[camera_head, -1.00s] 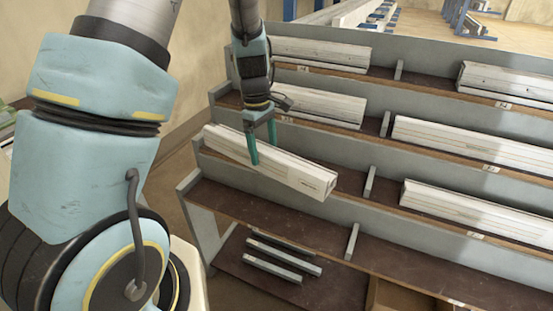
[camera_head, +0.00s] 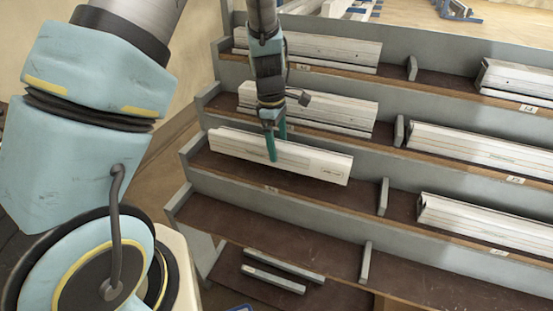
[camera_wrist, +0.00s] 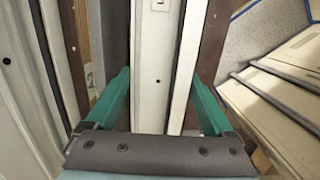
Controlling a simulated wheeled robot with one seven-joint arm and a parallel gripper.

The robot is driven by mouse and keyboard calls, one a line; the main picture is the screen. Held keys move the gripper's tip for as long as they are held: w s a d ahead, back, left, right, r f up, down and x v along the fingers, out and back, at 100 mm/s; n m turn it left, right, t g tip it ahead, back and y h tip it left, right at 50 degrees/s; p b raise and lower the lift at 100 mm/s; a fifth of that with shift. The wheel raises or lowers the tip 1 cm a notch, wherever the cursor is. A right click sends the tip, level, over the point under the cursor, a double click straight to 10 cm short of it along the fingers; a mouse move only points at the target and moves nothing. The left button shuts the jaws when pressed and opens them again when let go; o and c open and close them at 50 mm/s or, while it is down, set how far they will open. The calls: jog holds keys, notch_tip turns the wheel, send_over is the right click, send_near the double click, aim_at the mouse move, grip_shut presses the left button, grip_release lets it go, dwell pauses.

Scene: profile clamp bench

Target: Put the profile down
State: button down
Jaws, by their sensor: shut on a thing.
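A long white profile (camera_head: 310,163) lies lengthwise over the left bay of the third shelf from the top (camera_head: 225,176) in the head view. My gripper (camera_head: 273,148) reaches down from above and is shut on the profile, a little left of its middle. In the wrist view the profile (camera_wrist: 155,75) runs between the two green fingers of my gripper (camera_wrist: 157,100). The profile looks nearly parallel to the shelf. I cannot tell whether its underside touches the shelf board.
White profiles lie in the left bays above (camera_head: 330,52) and in the right bays (camera_head: 470,222). Grey dividers (camera_head: 383,197) separate the bays. The lower left bay (camera_head: 290,226) is empty.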

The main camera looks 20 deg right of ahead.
jog(key=shift+f+p, duration=0.4)
jog(key=shift+f, duration=2.4)
jog(key=shift+f, duration=0.1)
grip_release()
jog(key=r, duration=0.4)
jog(key=r+b, duration=0.1)
jog(key=r, duration=0.3)
jog(key=w+a+r+b, duration=0.1)
jog(key=r, duration=0.3)
jog(key=shift+a, duration=0.1)
jog(key=s+a+r+m+t, duration=0.1)
jog(key=a+m, duration=0.4)
jog(key=a, duration=0.9)
jog(key=s+a+r+m+t, duration=0.1)
jog(key=s+a+r+m, duration=0.3)
jog(key=a, duration=1.1)
jog(key=shift+r+m+t+y, duration=0.3)
jog(key=shift+r+m+y, duration=0.1)
jog(key=shift+m, duration=0.4)
